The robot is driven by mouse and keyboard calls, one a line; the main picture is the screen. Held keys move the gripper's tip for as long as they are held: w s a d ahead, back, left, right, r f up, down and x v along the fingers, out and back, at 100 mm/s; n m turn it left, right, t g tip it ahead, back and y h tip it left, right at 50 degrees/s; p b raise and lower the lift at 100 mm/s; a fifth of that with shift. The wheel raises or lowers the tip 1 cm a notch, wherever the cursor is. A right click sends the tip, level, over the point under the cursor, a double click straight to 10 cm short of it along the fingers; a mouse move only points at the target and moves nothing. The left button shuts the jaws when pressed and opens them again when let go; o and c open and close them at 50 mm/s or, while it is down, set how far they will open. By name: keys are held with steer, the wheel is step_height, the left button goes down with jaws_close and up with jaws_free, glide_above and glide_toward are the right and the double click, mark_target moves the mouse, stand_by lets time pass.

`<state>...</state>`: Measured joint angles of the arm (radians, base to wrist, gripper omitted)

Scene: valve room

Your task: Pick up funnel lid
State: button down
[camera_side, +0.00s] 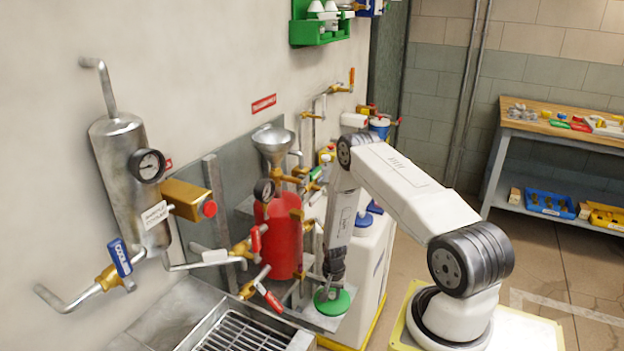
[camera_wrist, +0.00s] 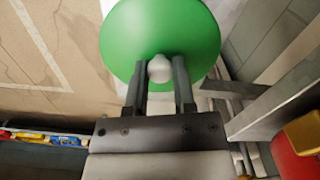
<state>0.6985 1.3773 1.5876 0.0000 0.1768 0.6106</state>
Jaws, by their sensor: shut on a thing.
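The funnel lid (camera_side: 334,303) is a green disc at the lower middle of the side view, below my gripper (camera_side: 327,288). In the wrist view the lid (camera_wrist: 160,28) fills the top middle, with a white round knob (camera_wrist: 160,69) on its face. My gripper (camera_wrist: 160,82) has one finger on each side of the knob and is shut on it. A grey metal plate (camera_side: 308,318) is under the lid in the side view; I cannot tell whether they touch. The metal funnel (camera_side: 272,138) stands upright above the red tank, away from the lid.
The red tank (camera_side: 279,240), brass valves and pipes stand close left of my gripper. A metal grate (camera_side: 245,335) lies at the lower left. A white cabinet (camera_side: 370,255) is just behind my arm. A workbench (camera_side: 560,130) stands at the far right, with open floor before it.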

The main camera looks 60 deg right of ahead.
steer(key=shift+r, duration=0.15)
steer(key=shift+r, duration=0.8)
steer(key=s+a+r, duration=0.7)
steer(key=s+r, duration=0.4)
steer(key=s, duration=0.1)
steer(key=shift+a, duration=0.15)
steer(key=shift+w, duration=0.15)
